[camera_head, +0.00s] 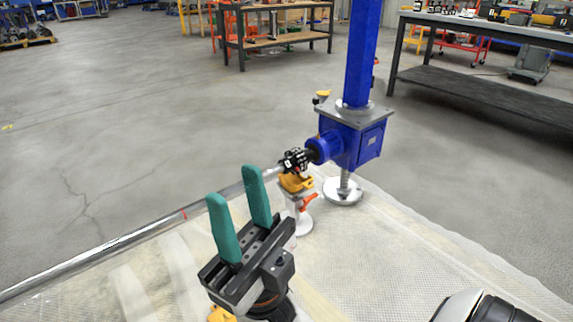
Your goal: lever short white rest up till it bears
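The short white rest (303,223) stands upright on the pale mat, with a yellow cradle (294,183) on top and an orange lever (309,202) at its side. A long metal bar (130,238) with a red mark runs from the lower left to a black coupling (295,160) on the blue screw jack (352,146). The cradle is just under the bar's coupling end; I cannot tell whether they touch. My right gripper (233,184) has teal fingers spread apart with nothing between them, left of the rest and partly hiding the bar and the rest. My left gripper is not in view.
A blue post (363,50) rises from the jack, whose round metal foot (342,192) is on the mat (400,258). A small yellow-topped piece (323,95) shows behind the jack. Workbenches (490,90) stand at the back. The mat's right side is mostly clear.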

